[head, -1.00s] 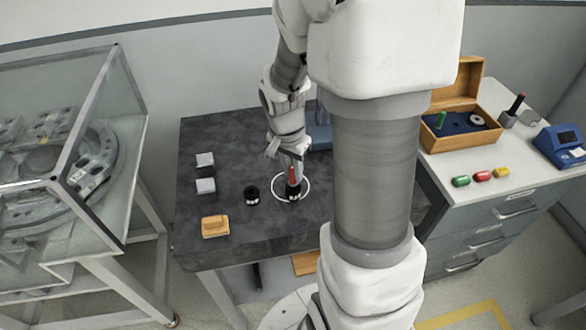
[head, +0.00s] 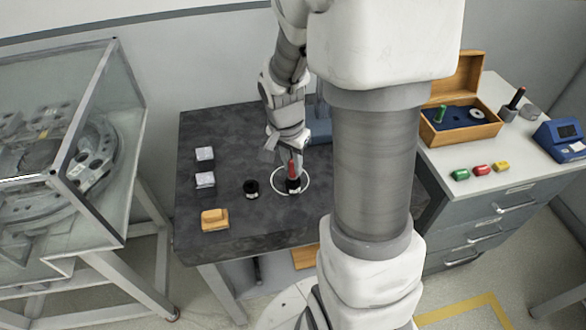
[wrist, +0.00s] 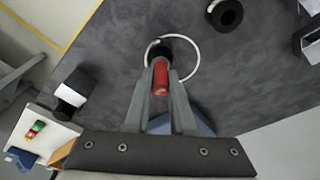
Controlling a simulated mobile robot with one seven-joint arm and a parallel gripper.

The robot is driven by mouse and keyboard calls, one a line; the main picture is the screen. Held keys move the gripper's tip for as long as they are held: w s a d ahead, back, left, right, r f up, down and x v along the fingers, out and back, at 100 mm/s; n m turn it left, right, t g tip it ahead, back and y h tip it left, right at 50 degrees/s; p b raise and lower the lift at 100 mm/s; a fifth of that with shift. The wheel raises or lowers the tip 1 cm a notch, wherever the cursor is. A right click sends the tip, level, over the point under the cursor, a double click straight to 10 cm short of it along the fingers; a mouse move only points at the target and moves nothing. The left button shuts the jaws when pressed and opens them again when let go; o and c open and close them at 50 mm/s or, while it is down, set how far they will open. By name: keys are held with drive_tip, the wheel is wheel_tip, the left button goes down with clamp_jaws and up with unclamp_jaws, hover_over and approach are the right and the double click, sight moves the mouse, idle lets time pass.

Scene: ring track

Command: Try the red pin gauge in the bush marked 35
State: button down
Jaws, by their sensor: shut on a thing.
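My gripper (wrist: 160,85) is shut on the red pin gauge (wrist: 161,80), whose red handle shows between the fingers. In the head view the red handle (head: 292,169) stands roughly upright directly over a black bush (head: 293,186) inside a white ring (head: 305,181) on the dark table. In the wrist view that bush (wrist: 157,49) lies just beyond the handle. I cannot tell how far the pin's lower end is in the bush. A second black bush (head: 251,189) stands to the left, outside the ring. No number is readable on either bush.
Two grey blocks (head: 205,180) and a tan block (head: 215,220) stand on the table's left side. A blue object is partly hidden behind my arm. A clear-sided case stands left.

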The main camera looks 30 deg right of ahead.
drive_tip(key=shift+r, duration=0.25)
drive_tip(key=shift+r+p, duration=1.1)
drive_tip(key=shift+r, duration=0.25)
drive_tip(key=shift+r, duration=0.2)
drive_tip(key=shift+r+p, duration=1.55)
drive_tip(key=shift+r, duration=0.45)
drive_tip(key=shift+f, duration=0.1)
